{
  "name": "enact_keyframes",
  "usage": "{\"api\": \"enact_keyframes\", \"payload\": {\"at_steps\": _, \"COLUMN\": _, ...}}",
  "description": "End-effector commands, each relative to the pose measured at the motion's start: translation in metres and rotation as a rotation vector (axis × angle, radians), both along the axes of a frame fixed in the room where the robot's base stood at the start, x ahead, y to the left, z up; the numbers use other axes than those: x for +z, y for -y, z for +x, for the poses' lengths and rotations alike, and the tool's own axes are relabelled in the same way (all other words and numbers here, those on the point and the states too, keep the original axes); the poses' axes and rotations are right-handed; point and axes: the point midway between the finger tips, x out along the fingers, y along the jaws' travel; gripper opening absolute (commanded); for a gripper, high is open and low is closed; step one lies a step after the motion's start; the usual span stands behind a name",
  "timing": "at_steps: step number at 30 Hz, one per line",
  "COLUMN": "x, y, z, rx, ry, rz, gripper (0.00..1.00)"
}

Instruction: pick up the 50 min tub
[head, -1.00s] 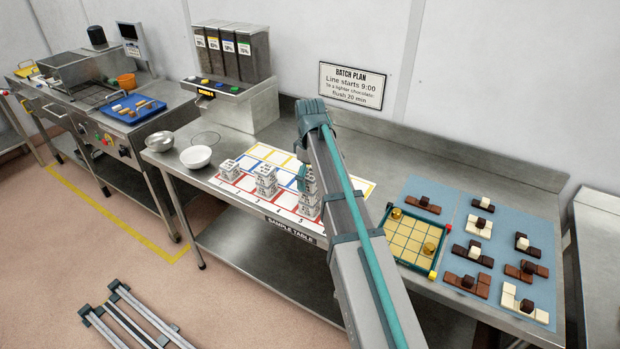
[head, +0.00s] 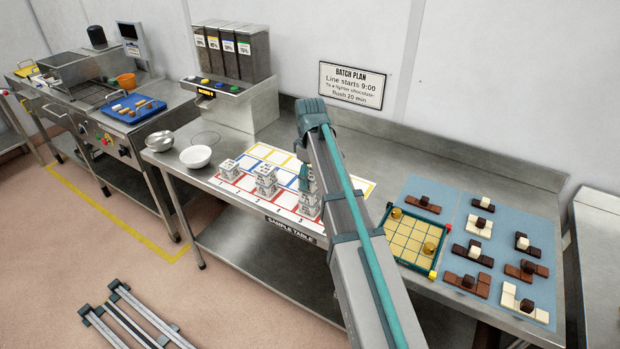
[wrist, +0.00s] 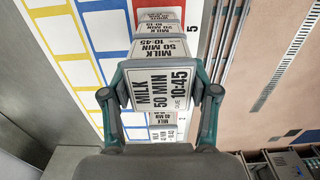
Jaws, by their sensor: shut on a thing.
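My gripper (wrist: 160,94) is shut on a white tub (wrist: 162,88) whose label reads MILK, 50 MIN, 10:45. One teal finger lies along each side of it. In the head view, my gripper (head: 306,180) is at the rightmost stack of white tubs (head: 309,204), mostly hidden by my arm. I cannot tell whether the held tub is clear of the stack.
Two other white stacks (head: 265,182) (head: 230,170) stand to the left on the coloured grid sheet (head: 262,152). White and steel bowls (head: 196,156) (head: 160,141) are farther left. A gold gridded tray (head: 411,240) and chocolate pieces on blue mats (head: 455,225) lie right of my arm.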

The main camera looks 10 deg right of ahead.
Motion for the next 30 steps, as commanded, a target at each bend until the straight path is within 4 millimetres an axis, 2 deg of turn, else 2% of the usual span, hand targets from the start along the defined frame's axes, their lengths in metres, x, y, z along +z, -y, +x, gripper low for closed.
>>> {"api": "enact_keyframes", "payload": {"at_steps": 5, "x": 0.009, "y": 0.000, "z": 0.001, "rx": 0.000, "ry": 0.003, "rz": 0.000, "gripper": 0.21}}
{"api": "enact_keyframes", "payload": {"at_steps": 10, "x": 0.031, "y": 0.000, "z": 0.001, "rx": 0.000, "ry": 0.004, "rz": -0.001, "gripper": 0.21}}
{"api": "enact_keyframes", "payload": {"at_steps": 14, "x": 0.050, "y": -0.003, "z": -0.022, "rx": 0.000, "ry": 0.004, "rz": 0.000, "gripper": 0.21}}
{"api": "enact_keyframes", "payload": {"at_steps": 20, "x": 0.090, "y": -0.007, "z": -0.054, "rx": 0.001, "ry": 0.004, "rz": 0.000, "gripper": 0.21}}
{"api": "enact_keyframes", "payload": {"at_steps": 21, "x": 0.091, "y": -0.009, "z": -0.069, "rx": 0.001, "ry": 0.004, "rz": 0.000, "gripper": 0.21}}
{"api": "enact_keyframes", "payload": {"at_steps": 25, "x": 0.110, "y": -0.013, "z": -0.102, "rx": 0.001, "ry": 0.003, "rz": 0.000, "gripper": 0.21}}
{"api": "enact_keyframes", "payload": {"at_steps": 27, "x": 0.120, "y": -0.014, "z": -0.111, "rx": 0.000, "ry": 0.000, "rz": 0.000, "gripper": 0.21}}
{"api": "enact_keyframes", "payload": {"at_steps": 30, "x": 0.124, "y": -0.016, "z": -0.122, "rx": 0.000, "ry": 0.000, "rz": 0.000, "gripper": 0.21}}
